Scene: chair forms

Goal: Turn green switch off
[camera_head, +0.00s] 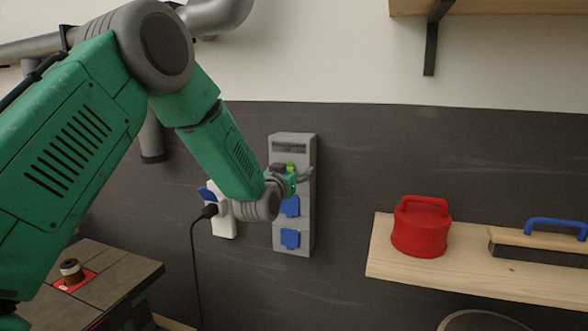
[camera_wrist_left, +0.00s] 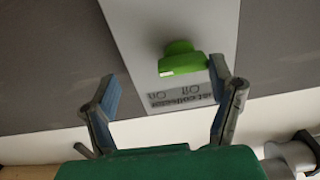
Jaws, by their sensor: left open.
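The green switch (camera_wrist_left: 182,60) is on the grey wall-mounted panel (camera_head: 293,143). In the left wrist view it shows whole, near upside-down lettering that includes "Off" and "On". My left gripper (camera_wrist_left: 164,98) is open, and its two fingers stand apart on either side below the switch in that view. I cannot see the fingers touching the switch. In the head view my left gripper (camera_head: 291,173) is at the upper part of the panel and hides most of the switch, with only a bit of green showing. My right gripper is not in view.
Blue-covered sockets (camera_head: 290,240) sit lower on the panel. A white socket (camera_head: 224,222) with a black plug and cable is to its left. A wooden shelf (camera_head: 380,262) at right holds a red lidded container (camera_head: 420,232) and a blue-handled brush (camera_head: 540,245). A pipe runs at upper left.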

